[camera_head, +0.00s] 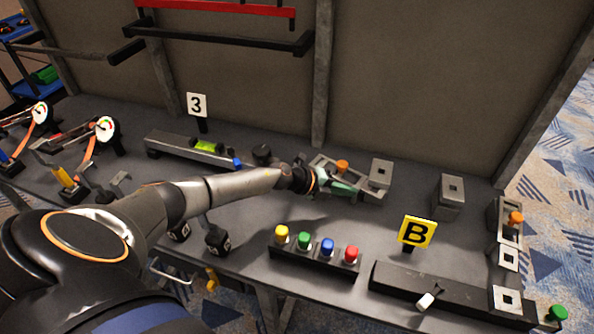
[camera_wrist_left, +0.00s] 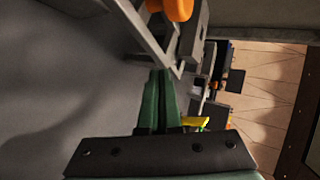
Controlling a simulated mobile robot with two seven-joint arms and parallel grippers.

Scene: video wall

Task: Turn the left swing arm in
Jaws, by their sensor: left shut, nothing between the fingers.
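A grey swing arm with an orange knob (camera_head: 342,166) lies on the bench at the back, left of a grey square block; I take it as the left swing arm. My left gripper (camera_head: 357,194) reaches in from the left, with green fingers at the near side of this arm's frame. The fingers are shut with nothing between them. In the left wrist view, the shut green fingertips (camera_wrist_left: 160,76) are at the edge of the grey frame (camera_wrist_left: 152,38), with the orange knob (camera_wrist_left: 176,8) above. I cannot tell whether they touch. My right gripper is not in view.
A grey block with a hole (camera_head: 380,172) is just right of the left swing arm. A similar part with an orange knob (camera_head: 515,219) is at the far right. Bench between is clear.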

